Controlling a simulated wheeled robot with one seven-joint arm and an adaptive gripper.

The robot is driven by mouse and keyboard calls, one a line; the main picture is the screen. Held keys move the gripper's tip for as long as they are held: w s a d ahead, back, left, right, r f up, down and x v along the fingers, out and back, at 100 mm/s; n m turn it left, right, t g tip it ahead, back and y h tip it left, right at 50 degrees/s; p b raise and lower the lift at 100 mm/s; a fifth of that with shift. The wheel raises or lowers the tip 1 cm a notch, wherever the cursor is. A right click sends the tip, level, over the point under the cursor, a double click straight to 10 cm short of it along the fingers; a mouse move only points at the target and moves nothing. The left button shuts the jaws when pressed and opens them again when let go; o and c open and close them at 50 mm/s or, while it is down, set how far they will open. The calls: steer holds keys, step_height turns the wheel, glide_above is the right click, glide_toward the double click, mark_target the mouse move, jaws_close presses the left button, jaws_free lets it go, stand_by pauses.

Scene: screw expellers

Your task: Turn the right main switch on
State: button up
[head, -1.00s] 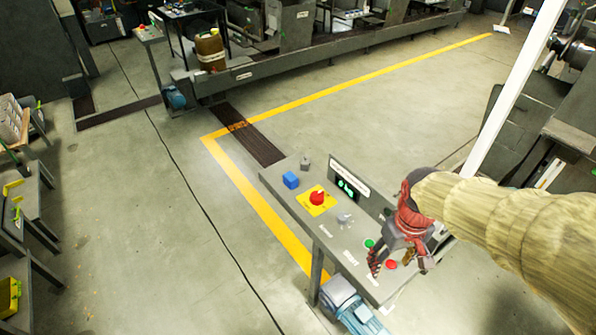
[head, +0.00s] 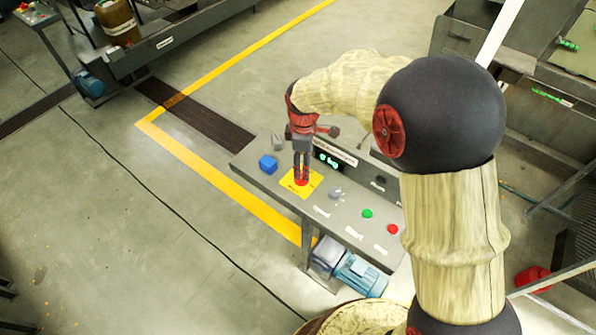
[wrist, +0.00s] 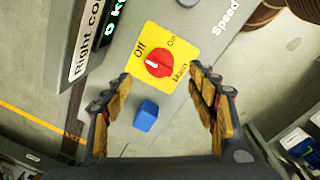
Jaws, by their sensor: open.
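The right main switch is a red rotary knob (wrist: 159,63) on a yellow plate (wrist: 183,47) marked "Off", "On" and "Main" in the wrist view. The white mark on the knob points toward "Off". In the head view the knob (head: 301,182) shows on the grey control panel (head: 330,222), partly hidden by my fingers. My gripper (head: 301,176) is above the plate, pointing down. In the wrist view my gripper (wrist: 160,92) is open, its fingers spread on either side of the knob's lower area, with nothing between them held.
A blue block (head: 268,164) sits on the panel left of the plate. A grey knob (head: 336,192), a green button (head: 367,213) and a red button (head: 392,229) lie to the right. A display labelled "Right co..." (wrist: 88,42) stands along the panel's back edge.

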steer(key=shift+f+n, duration=0.2)
steer(key=shift+n, duration=0.1)
steer(key=f, duration=0.5)
steer(key=f+b, duration=0.1)
steer(key=f, duration=0.1)
steer(key=shift+w+f, duration=0.2)
steer(key=shift+w, duration=0.15)
steer(key=shift+c, duration=0.7)
steer(key=c, duration=1)
